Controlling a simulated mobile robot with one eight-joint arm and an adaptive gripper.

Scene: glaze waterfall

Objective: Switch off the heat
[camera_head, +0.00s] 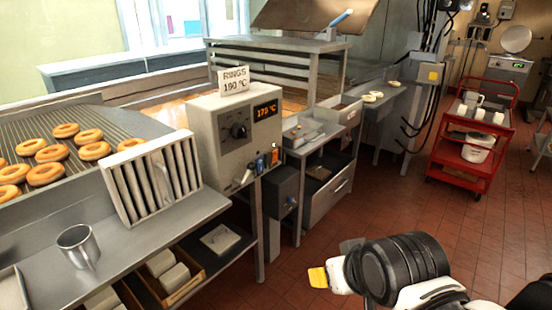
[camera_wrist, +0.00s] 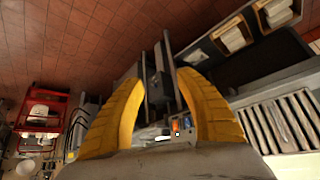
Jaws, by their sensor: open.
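A cream control box (camera_head: 215,130) stands behind the steel counter, left of centre in the head view. It has a black round knob (camera_head: 239,130), an orange-lit display (camera_head: 265,110) reading about 179 °C, and small orange (camera_head: 275,155) and blue (camera_head: 260,165) parts low on its side. A card (camera_head: 234,79) marked "RINGS" with a temperature stands on top. In the wrist view, small orange and blue parts (camera_wrist: 176,130) show low between the fingers; the knob cannot be made out there. My gripper (camera_wrist: 161,78) is open and empty. In the head view its yellow finger (camera_head: 318,277) is over the floor, right of and well apart from the box.
A slatted metal rack (camera_head: 155,180) and a steel mug (camera_head: 78,246) stand on the front counter. Brown rings (camera_head: 52,153) lie on the grid at left. A red cart (camera_head: 470,150) stands at back right. Tiled floor (camera_head: 350,205) is clear between cart and counter.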

